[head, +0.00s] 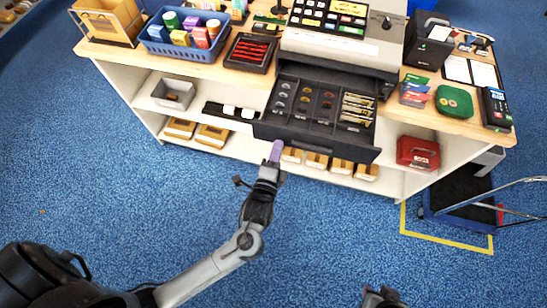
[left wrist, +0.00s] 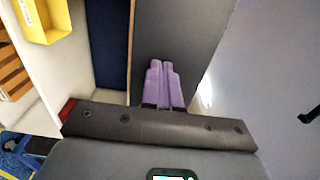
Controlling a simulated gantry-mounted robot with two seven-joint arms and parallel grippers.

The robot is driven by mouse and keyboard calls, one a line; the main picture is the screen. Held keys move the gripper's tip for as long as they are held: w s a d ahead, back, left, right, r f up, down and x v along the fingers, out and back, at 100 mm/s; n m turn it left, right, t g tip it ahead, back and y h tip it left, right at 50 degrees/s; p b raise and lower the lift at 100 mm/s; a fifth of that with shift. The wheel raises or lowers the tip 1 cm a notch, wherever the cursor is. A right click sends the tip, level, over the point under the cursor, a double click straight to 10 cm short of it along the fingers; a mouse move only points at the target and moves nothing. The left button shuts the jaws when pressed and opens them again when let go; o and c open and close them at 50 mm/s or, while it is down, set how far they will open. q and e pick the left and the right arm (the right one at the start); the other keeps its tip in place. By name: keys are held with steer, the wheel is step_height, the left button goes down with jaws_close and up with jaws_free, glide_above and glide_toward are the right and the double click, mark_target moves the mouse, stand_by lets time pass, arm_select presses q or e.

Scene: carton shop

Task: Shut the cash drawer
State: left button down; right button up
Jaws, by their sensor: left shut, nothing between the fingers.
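The cash drawer (head: 318,144) stands pulled out below the grey cash register (head: 345,45). Coins and notes lie in its compartments. My left gripper (head: 276,150) has purple fingers, pressed together with nothing between them. In the head view the fingertips are at the left part of the drawer's dark front. In the left wrist view the shut fingers (left wrist: 163,82) point at a dark grey panel (left wrist: 180,35), which looks like the drawer front. I cannot tell whether they touch it. Part of my right arm's end (head: 383,297) shows at the bottom edge, with its fingers not clear.
The wooden counter (head: 222,72) carries a blue basket (head: 183,35), a black tray with red items (head: 250,52) and a card terminal (head: 495,108). Shelves below hold small boxes and a red case (head: 418,153). A trolley (head: 460,195) stands at right. Blue floor in front is clear.

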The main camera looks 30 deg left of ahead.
arm_select(q)
steer(key=shift+w+a, duration=0.1)
steer(key=shift+w, duration=0.25)
